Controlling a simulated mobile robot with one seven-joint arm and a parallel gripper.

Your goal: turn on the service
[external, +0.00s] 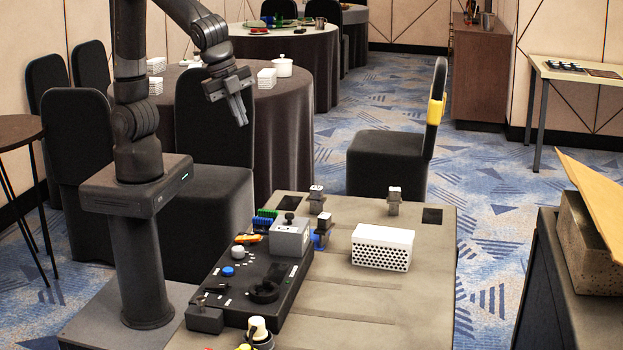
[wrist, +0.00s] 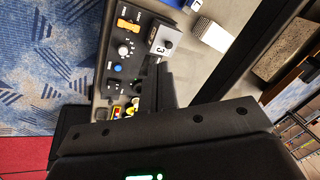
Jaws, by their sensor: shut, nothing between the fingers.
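A black control panel (external: 262,285) lies on the grey-brown table. It carries an orange rocker-like part (external: 248,238), a white knob (external: 238,252), a blue button (external: 228,271) and a grey box (external: 289,240) with a black knob on top. In the wrist view the grey box (wrist: 163,41) bears a "3", and the orange part (wrist: 130,25) and blue button (wrist: 118,68) also show. Panel labels are too small to read, so I cannot tell which control is the service. My gripper (external: 242,121) is shut and empty, raised beyond the panel's far end, touching nothing.
A white perforated box (external: 382,248) stands right of the panel. Small grey blocks with white tops (external: 317,200) stand at the table's far side. A black chair (external: 400,150) stands behind.

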